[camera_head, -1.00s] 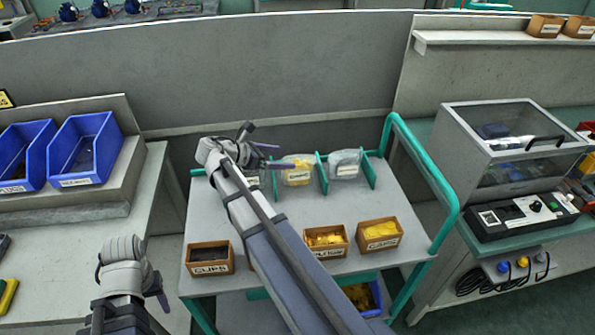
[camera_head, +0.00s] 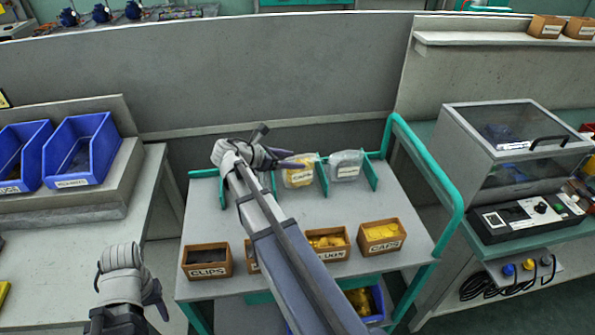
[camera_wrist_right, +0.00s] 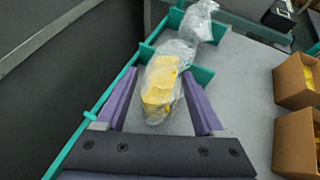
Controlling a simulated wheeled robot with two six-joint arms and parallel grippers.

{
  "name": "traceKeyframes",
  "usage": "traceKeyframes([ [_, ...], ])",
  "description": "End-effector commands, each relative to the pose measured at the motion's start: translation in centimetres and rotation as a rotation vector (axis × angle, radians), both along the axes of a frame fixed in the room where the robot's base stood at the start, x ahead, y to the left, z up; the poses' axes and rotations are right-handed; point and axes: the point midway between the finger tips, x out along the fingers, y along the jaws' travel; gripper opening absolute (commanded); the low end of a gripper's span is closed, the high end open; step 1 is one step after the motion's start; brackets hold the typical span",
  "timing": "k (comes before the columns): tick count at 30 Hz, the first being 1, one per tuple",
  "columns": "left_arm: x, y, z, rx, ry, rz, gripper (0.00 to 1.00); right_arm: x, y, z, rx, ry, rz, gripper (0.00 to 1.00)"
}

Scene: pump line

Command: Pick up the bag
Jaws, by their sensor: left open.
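A clear bag with yellow parts (camera_head: 300,177) stands in a slot of the teal-divided rack at the back of the cart. A clear, greyish bag (camera_head: 345,166) stands in the slot to its right. In the right wrist view the yellow bag (camera_wrist_right: 163,80) shows between the spread purple fingers of my right gripper (camera_wrist_right: 160,100), with the greyish bag (camera_wrist_right: 198,22) beyond. My right gripper (camera_head: 290,160) is open, just left of the yellow bag in the head view; I cannot tell whether it touches. My left gripper (camera_head: 158,298) is open and empty at lower left.
Open brown boxes stand along the cart's front, including a clips box (camera_head: 208,262) and a caps box (camera_head: 380,237). A teal rail (camera_head: 432,190) bounds the cart's right side. Blue bins (camera_head: 82,150) are at left; a glass-lidded machine (camera_head: 515,150) is at right.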

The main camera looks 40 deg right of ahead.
Motion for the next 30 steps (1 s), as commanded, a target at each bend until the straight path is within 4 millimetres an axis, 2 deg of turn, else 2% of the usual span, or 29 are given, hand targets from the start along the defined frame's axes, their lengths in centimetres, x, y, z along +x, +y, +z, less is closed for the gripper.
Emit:
traceKeyframes([
  [2, 0.0, 0.0, 0.0, 0.000, 0.000, 0.000, 0.50, 0.0, 0.0, 0.0, 0.000, 0.000, 0.000, 0.48],
  [13, 0.0, 0.0, 0.0, 0.000, 0.000, 0.000, 0.50, 0.0, 0.0, 0.0, 0.001, 0.000, 0.000, 0.07],
  [23, 0.0, 0.0, 0.3, 0.000, 0.000, 0.000, 0.50, 0.0, 0.0, 0.3, 0.000, 0.000, 0.000, 0.07],
  [30, 0.0, 0.0, 2.3, 0.000, 0.000, 0.000, 0.50, 0.0, 0.0, 2.3, -0.001, 0.000, 0.000, 0.07],
])
